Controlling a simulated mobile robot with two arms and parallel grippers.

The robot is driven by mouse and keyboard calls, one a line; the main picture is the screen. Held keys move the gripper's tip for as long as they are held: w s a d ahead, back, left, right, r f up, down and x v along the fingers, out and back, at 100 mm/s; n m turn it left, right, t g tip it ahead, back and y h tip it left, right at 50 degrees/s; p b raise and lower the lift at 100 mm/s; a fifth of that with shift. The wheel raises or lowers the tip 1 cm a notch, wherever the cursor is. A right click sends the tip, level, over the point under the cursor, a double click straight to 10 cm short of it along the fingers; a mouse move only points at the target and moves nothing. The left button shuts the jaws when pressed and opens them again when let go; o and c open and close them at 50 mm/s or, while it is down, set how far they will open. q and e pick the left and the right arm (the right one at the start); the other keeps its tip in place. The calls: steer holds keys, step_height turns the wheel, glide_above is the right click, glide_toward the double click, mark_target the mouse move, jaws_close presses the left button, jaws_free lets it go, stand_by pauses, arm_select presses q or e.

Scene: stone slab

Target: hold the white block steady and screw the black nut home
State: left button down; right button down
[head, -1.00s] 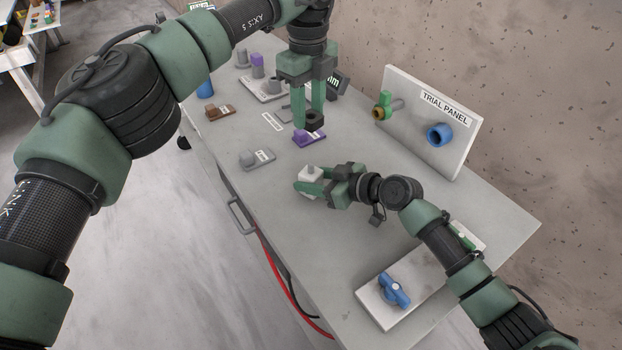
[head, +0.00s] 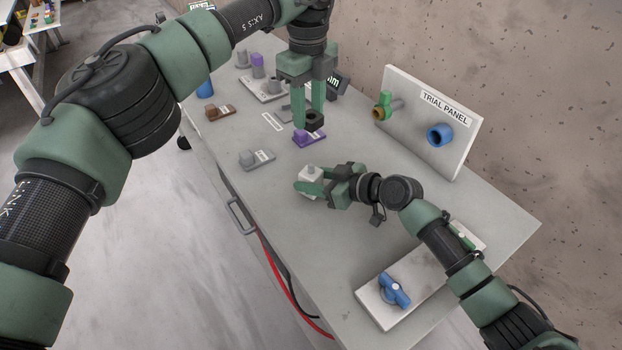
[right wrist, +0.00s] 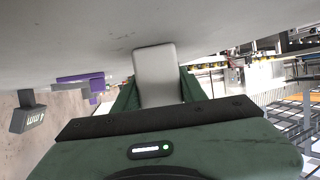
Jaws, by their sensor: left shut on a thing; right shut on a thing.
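The white block (head: 306,174) sits on the slab's near half, with a small stub on its top. My right gripper (head: 312,181) is shut on it from the right, one finger crossing its near side. In the right wrist view the white block (right wrist: 156,72) shows between the two green fingers. My left gripper (head: 308,119) points down and is shut on the black nut (head: 315,119). It holds the nut in the air, behind the white block in the head view and apart from it. The nut does not show clearly in the right wrist view.
A purple piece (head: 309,139) is near the left gripper's tips. A grey piece (head: 257,159) and a brown piece (head: 219,112) stand left. The trial panel (head: 455,150) stands upright at right. A plate with a blue valve handle (head: 394,291) lies in front.

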arm_select(q)
steer(key=shift+f, duration=0.1)
glide_toward(311, 178)
steer(key=shift+w+a+f, duration=0.2)
steer(key=shift+w+f, duration=0.85)
steer(key=shift+w, duration=0.2)
stand_by(1.3)
steer(key=shift+f, duration=0.4)
stand_by(0.5)
steer(key=shift+f, duration=0.35)
steer(key=shift+f, duration=0.3)
stand_by(0.4)
steer(key=shift+f, duration=0.6)
steer(key=shift+f, duration=0.25)
stand_by(0.3)
steer(key=shift+f, duration=0.2)
